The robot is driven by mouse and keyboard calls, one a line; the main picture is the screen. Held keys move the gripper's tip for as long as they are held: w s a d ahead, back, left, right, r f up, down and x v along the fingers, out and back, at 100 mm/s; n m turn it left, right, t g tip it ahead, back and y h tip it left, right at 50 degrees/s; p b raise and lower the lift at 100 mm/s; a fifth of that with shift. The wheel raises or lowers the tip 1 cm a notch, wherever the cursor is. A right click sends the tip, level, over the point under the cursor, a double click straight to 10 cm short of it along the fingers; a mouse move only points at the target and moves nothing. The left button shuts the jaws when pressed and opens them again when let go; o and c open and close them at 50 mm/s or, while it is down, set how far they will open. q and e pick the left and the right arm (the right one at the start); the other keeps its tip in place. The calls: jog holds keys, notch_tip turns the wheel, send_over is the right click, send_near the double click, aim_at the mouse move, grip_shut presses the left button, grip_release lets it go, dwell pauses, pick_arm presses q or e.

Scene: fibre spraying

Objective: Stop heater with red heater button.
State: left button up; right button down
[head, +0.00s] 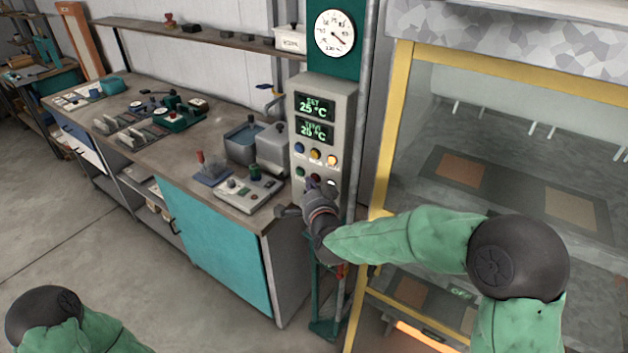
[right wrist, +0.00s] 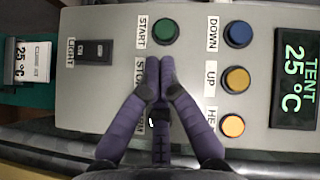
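The grey control box (head: 323,105) stands upright beside the oven, with two green displays both showing 25 °C. My right gripper (head: 313,186) is at its lower button row. In the right wrist view my right gripper (right wrist: 160,64) has its purple fingers together, with nothing seen between them. Its tips are over the place beside the STOP label (right wrist: 139,72), below the green START button (right wrist: 165,32). The button there is hidden behind the fingers, and I cannot tell whether they touch it. The bright orange button (right wrist: 232,126) has a partly covered label starting "HE". My left gripper is out of view.
The blue button (right wrist: 238,34) and amber UP button (right wrist: 236,80) sit close beside the fingers. A black light switch (right wrist: 96,52) is to the left. A workbench (head: 130,172) with devices stands left of the box. The oven's yellow frame (head: 388,130) is close on the right.

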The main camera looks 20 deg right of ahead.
jog(key=shift+w+d, duration=0.1)
jog(key=shift+d, duration=0.05)
dwell(0.5)
jog(key=shift+s+a, duration=0.5)
jog(key=shift+a, duration=0.15)
jog(key=s+a, duration=0.1)
jog(key=a, duration=0.1)
jog(key=s+a, duration=0.2)
dwell(0.5)
dwell(0.5)
